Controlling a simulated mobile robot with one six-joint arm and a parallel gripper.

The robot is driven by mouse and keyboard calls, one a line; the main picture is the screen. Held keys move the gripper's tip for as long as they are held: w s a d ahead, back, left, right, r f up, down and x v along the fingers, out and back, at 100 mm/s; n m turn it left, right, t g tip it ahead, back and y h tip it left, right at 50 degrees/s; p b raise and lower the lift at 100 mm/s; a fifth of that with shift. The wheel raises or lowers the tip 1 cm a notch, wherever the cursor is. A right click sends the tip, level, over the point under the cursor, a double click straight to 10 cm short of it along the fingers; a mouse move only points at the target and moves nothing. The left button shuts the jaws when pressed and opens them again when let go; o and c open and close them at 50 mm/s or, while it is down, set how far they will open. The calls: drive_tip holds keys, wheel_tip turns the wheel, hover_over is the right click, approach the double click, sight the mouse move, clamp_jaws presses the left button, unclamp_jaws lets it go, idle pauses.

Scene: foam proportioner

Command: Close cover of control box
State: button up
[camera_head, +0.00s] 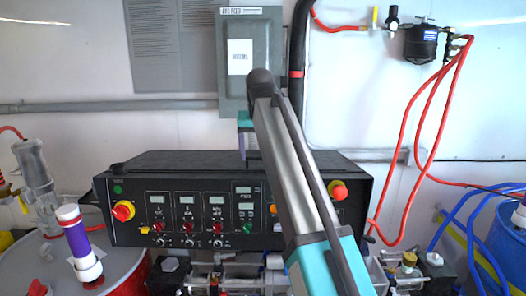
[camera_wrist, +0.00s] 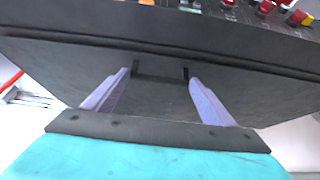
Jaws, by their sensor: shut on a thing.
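The control box (camera_head: 140,215) is black, with knobs, buttons and small displays on its front. Its black cover (camera_head: 185,162) lies low and nearly flat across the top in the head view; I cannot tell whether it sits fully down. The cover fills much of the wrist view (camera_wrist: 60,65). My gripper (camera_head: 244,148) is at the cover's rear middle in the head view, partly hidden by my arm. In the wrist view, its two lavender fingers (camera_wrist: 159,78) are at either end of a dark cover handle (camera_wrist: 160,76), shut on it.
A grey electrical box (camera_head: 235,90) hangs on the white wall behind. Red hoses (camera_head: 420,110) hang at the right, near a blue drum (camera_head: 508,240). A drum with a purple-banded tube (camera_head: 75,238) stands at the left. Pipes and valves lie below the control box.

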drive_tip(key=shift+s, duration=0.3)
drive_tip(key=o, duration=1.1)
drive_tip(key=shift+c, duration=0.2)
drive_tip(key=o, duration=0.4)
drive_tip(key=shift+s, duration=0.2)
drive_tip(key=shift+o, duration=0.2)
drive_tip(key=shift+w, duration=0.15)
